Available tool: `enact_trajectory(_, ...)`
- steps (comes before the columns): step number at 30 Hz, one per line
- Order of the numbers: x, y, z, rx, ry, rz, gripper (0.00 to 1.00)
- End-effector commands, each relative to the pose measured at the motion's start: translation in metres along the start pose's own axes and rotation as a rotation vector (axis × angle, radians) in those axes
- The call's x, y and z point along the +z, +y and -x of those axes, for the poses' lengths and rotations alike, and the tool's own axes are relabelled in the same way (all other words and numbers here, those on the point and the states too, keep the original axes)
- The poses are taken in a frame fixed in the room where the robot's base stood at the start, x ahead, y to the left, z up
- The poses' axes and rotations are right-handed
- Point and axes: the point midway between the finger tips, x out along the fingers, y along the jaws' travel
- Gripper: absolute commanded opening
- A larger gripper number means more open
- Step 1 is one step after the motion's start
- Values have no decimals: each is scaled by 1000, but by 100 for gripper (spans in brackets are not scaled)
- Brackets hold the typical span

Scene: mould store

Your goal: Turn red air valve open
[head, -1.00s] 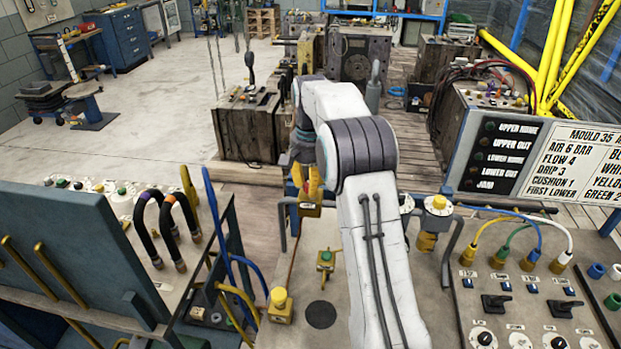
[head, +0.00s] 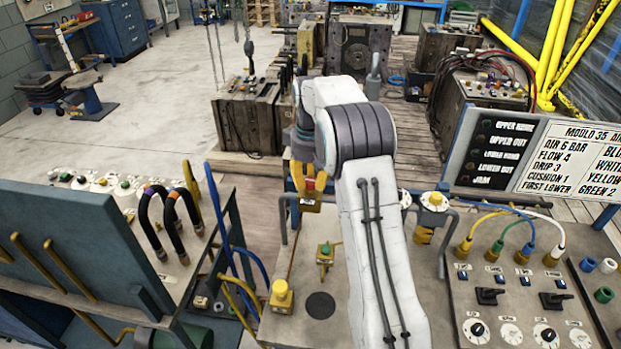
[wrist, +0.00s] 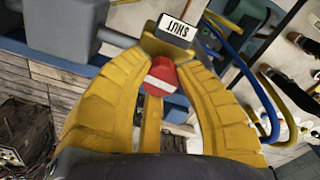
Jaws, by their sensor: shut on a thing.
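The red air valve (wrist: 163,72) is a small red knob with a white stripe across its face, in the middle of the wrist view. The yellow fingers of my gripper (wrist: 165,80) close on it from both sides. A white plate reading SHUT (wrist: 176,32) sits on the valve's yellow block, just beyond the knob. The stripe lies nearly level in the wrist view. In the head view, my gripper (head: 311,188) is at the far edge of the bench, beside my white arm; only a little red (head: 320,181) shows there, and the knob is mostly hidden.
Grey rails, a hose panel (head: 95,200) at left and a cabled switch panel (head: 510,300) at right flank the arm.

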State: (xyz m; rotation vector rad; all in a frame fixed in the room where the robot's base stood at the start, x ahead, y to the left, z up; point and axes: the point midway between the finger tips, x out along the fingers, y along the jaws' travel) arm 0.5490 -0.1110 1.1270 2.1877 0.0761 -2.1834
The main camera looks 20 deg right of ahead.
Motion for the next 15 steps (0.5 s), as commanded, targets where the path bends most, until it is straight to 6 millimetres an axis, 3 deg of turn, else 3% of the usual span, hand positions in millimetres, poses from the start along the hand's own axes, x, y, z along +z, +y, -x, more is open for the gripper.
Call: enact_trajectory(15, 2, -1, -4, -5, -12, 137, 0)
